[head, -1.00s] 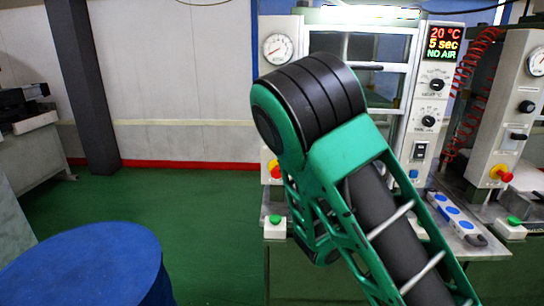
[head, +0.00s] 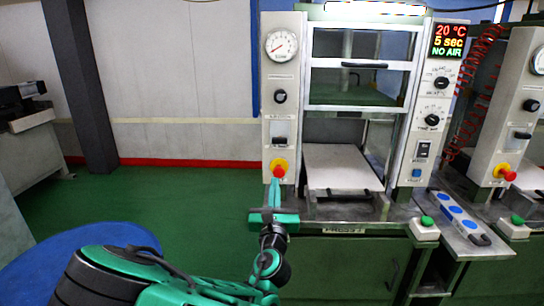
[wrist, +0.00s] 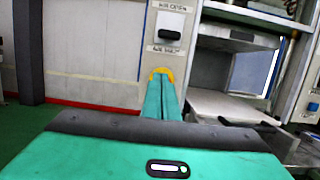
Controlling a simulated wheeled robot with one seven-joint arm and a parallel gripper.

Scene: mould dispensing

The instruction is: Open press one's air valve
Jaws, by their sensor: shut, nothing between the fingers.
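Press one (head: 345,210) stands ahead, its display (head: 449,41) reading 20 °C, 5 sec, NO AIR. Its air valve (head: 280,141) is a black lever on a pale plate on the left column, between the gauge side and the emergency stop. In the wrist view the valve (wrist: 171,36) sits between an "AIR OPEN" label above and an "AIR SHUT" label below; the lever lies about level. My gripper (head: 274,184) is shut and empty, its fingers pointing up toward the column below the valve. In the wrist view the fingertips (wrist: 162,78) overlap the yellow-ringed stop; contact cannot be told.
The red emergency stop (head: 279,168) with a yellow ring is just below the valve. A gauge (head: 281,46) and black knob (head: 280,97) are above. A second press (head: 512,100) stands at right. A blue round surface (head: 75,250) is at lower left; green floor between is clear.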

